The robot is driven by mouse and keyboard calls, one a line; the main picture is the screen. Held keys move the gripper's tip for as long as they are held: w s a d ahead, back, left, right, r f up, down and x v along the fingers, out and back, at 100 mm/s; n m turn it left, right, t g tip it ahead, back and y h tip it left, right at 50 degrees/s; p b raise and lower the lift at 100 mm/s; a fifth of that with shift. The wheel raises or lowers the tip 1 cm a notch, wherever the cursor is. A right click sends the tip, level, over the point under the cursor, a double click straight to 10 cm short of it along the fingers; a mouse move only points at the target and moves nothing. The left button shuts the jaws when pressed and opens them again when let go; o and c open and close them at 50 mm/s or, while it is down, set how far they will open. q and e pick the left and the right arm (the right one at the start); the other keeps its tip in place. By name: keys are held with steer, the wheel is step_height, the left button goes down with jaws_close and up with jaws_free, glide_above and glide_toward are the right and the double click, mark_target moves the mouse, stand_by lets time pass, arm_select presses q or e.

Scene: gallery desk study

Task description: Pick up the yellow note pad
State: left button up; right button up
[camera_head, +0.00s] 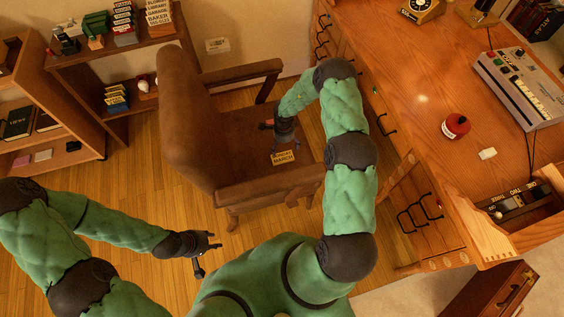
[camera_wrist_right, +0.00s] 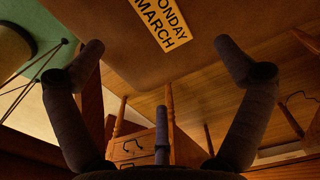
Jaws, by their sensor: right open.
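The yellow note pad (camera_head: 283,157) lies on the seat of the brown armchair (camera_head: 183,110), with "MONDAY MARCH" in dark letters. In the right wrist view the pad (camera_wrist_right: 161,22) is at the top, beyond the fingertips and partly cut off by the frame edge. My right gripper (camera_head: 284,140) is over the seat just above the pad in the picture; its fingers are spread wide and nothing is between them in the wrist view (camera_wrist_right: 160,55). My left gripper (camera_head: 210,255) is open and empty, low at the left, away from the pad.
The chair's armrests (camera_head: 270,186) flank the seat. The wooden desk (camera_head: 420,90) stands at right, with a red round item (camera_head: 456,126), a grey machine (camera_head: 518,85) and an open drawer (camera_head: 525,215). Shelves (camera_head: 85,150) stand at left. Some floor (camera_head: 140,210) is clear.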

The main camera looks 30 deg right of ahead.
steer(key=b, duration=0.2)
glide_above(284, 159)
steer(key=f, duration=0.6)
steer(key=shift+w, duration=0.2)
steer(key=shift+s+f+b, duration=0.15)
steer(key=shift+f+b, duration=1.4)
steer(key=shift+f, duration=1.1)
steer(key=shift+c, duration=0.3)
steer(key=c, duration=1.1)
